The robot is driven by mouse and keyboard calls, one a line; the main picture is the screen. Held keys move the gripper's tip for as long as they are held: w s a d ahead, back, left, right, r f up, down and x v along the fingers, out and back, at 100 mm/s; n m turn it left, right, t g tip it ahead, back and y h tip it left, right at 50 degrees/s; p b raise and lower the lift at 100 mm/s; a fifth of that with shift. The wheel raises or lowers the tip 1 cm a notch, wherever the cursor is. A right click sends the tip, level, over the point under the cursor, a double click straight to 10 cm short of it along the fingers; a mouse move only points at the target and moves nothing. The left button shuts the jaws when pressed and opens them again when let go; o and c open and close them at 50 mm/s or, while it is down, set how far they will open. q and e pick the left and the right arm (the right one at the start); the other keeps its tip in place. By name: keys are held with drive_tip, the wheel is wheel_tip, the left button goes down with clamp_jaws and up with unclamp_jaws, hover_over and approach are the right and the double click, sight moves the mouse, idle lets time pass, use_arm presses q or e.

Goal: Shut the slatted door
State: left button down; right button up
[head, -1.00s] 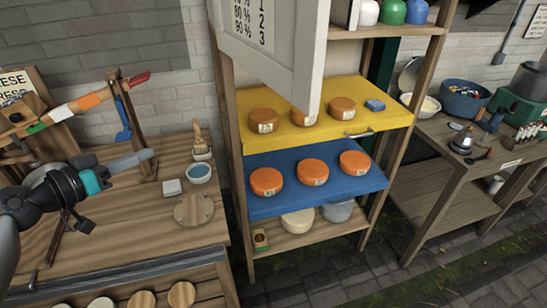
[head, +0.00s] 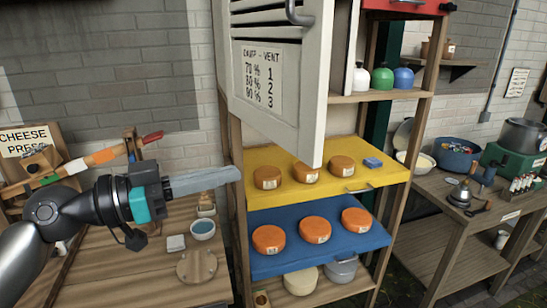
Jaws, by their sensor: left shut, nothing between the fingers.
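The white slatted door (head: 316,70) stands open at the top of the wooden shelf unit, swung out toward me. Its slats, a grey bar handle (head: 297,12) and a "DAMP - VENT" number card (head: 267,77) show; its top is cut off by the picture edge. My left gripper (head: 237,174) is shut and empty. It points right, its fingertips appearing in front of the shelf's left post, below and left of the door's lower edge, apart from the door. My right gripper is not in view.
The unit holds a yellow shelf (head: 382,176) and a blue shelf (head: 372,237) with orange cheeses. White, green and blue bottles (head: 382,77) stand on an upper shelf. A cheese press bench (head: 150,262) is at left, a cluttered side table (head: 427,190) at right.

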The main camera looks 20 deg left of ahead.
use_arm(q)
drive_tip(key=p, duration=0.4)
approach(301, 157)
drive_tip(key=x, duration=0.4)
drive_tip(key=shift+w+d+p, duration=0.25)
drive_tip(key=shift+d+p, duration=0.1)
